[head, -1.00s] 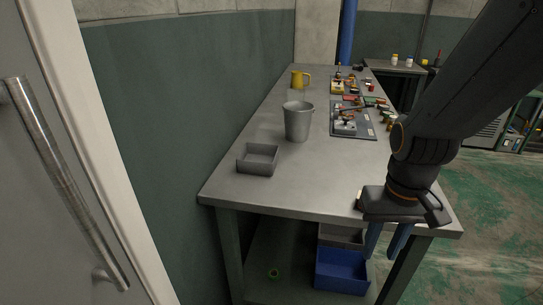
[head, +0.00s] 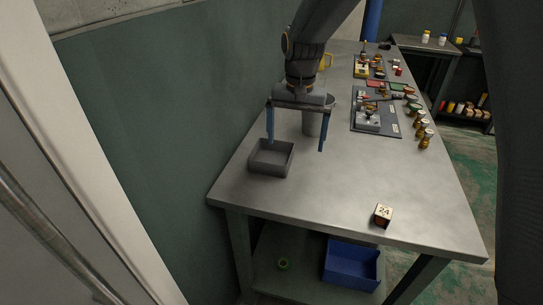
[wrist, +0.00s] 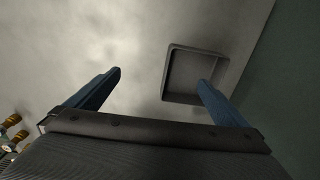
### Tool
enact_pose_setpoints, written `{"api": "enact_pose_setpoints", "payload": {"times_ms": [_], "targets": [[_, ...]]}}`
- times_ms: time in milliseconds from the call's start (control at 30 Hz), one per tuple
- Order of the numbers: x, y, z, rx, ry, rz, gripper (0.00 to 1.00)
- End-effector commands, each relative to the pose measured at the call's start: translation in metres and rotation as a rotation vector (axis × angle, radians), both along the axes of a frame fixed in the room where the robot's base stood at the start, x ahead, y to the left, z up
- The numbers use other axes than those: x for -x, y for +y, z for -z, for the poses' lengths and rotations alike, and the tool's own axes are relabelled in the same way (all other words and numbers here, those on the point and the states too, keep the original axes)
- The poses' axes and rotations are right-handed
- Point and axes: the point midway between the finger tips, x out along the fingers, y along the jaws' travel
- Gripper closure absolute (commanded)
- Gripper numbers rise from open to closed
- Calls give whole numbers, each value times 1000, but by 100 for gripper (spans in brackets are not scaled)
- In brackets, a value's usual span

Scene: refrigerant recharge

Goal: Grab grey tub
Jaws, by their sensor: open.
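The grey tub (head: 271,171) is a small open square tray on the near left of the metal table, close to the green wall. It looks empty. My gripper (head: 296,147) is open above the table, its two blue fingers pointing down. One finger is over the tub's back edge and the other is to its right. In the wrist view the tub (wrist: 194,98) lies up and right, partly behind the right fingertip, while the space between the fingers (wrist: 160,78) shows bare tabletop. The fingers appear apart from the tub.
A metal bucket (head: 312,123) stands behind my gripper. A dark mat (head: 376,126) with parts and several small bottles (head: 420,128) are at the right. A small numbered block (head: 382,215) sits near the front edge. A blue bin (head: 352,264) is on the lower shelf.

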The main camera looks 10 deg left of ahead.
Motion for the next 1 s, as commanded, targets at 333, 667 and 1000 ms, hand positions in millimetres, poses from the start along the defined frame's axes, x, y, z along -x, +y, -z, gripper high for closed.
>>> {"api": "enact_pose_setpoints", "payload": {"times_ms": [333,667,1000], "targets": [[-17,69,7,9,21,23,0],[-18,69,41,9,21,23,0],[-21,70,76,8,19,23,0]]}}
